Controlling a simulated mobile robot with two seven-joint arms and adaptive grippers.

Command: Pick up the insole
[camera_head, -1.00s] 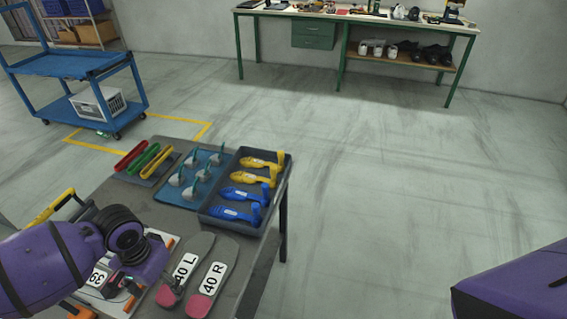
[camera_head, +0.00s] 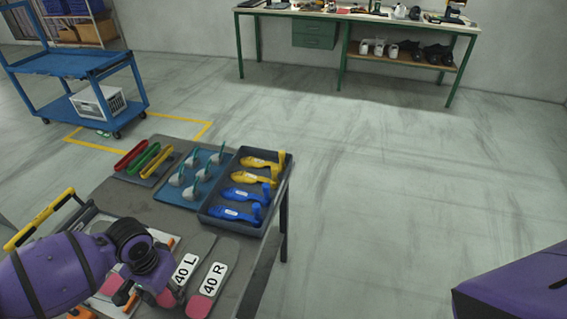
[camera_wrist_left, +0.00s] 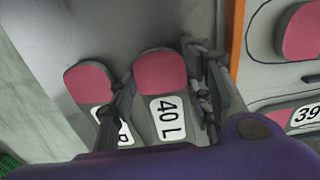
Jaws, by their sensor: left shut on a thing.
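The insole labelled 40 L (camera_head: 186,268), grey with a pink end, lies on the grey table beside the similar 40 R insole (camera_head: 213,278). My left gripper (camera_wrist_left: 164,82) is shut on the 40 L insole, which also shows in the left wrist view (camera_wrist_left: 160,75), with a finger on each long side of it. In the head view my left wrist covers the insole's lower left part. The 40 R insole (camera_wrist_left: 90,82) is partly hidden by a finger in the wrist view. My right gripper is not in view; only a purple part of my right arm shows.
A dark tray (camera_head: 206,214) holds yellow and blue shoe-shaped pieces. A blue tray (camera_head: 165,192) with several small pieces and a rack of coloured strips (camera_head: 146,160) stand behind. An orange-edged tray with a 39 insole (camera_wrist_left: 301,115) lies close beside the gripper.

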